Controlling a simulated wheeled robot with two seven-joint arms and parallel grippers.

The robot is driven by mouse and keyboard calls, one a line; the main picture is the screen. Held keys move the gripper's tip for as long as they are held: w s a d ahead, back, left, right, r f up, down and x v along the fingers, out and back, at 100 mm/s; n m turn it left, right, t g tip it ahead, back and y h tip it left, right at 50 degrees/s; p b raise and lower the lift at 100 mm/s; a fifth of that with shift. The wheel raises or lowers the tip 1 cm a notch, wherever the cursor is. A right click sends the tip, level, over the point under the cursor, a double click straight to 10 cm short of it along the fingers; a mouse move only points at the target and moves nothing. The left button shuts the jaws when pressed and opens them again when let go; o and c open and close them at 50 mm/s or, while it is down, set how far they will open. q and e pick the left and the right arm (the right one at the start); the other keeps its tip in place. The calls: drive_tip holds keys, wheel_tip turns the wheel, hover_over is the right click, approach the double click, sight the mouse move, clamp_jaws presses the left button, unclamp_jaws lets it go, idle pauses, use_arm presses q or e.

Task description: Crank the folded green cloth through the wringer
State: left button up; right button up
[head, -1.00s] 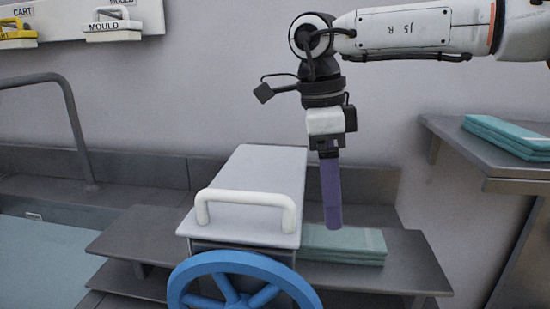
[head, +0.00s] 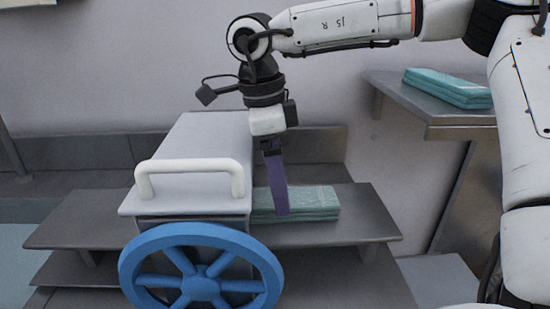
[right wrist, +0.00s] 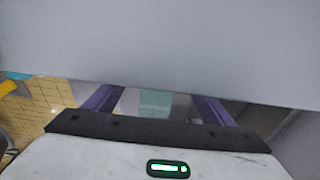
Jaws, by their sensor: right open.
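The wringer is a grey box (head: 205,140) with a white handle on its sloping top and a blue spoked crank wheel (head: 200,283) on its front. The folded green cloth (head: 318,201) lies on the grey shelf at the wringer's right side. My right gripper (head: 280,212) points down at the cloth, its purple fingers seen edge-on against it. In the right wrist view the two purple fingers (right wrist: 155,100) stand apart, with a patch of green cloth (right wrist: 155,104) between them. Whether they touch the cloth is unclear. My left gripper is out of view.
More folded green cloths (head: 447,90) lie on a higher grey side shelf (head: 430,113) at the right. The wringer's shelf (head: 350,228) has bare room right of the cloth. A wall stands close behind.

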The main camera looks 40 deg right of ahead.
sight(314, 196)
drive_tip(key=shift+s+d+f, duration=0.1)
drive_tip(key=shift+f, duration=0.8)
drive_tip(key=shift+s+d+f, duration=0.1)
drive_tip(key=shift+f, duration=0.75)
drive_tip(key=c, duration=1.3)
drive_tip(key=shift+s+d, duration=0.95)
drive_tip(key=shift+d, duration=0.2)
drive_tip(key=shift+s+d, duration=0.95)
drive_tip(key=shift+d, duration=0.2)
drive_tip(key=shift+c, duration=0.3)
drive_tip(key=o, duration=1.3)
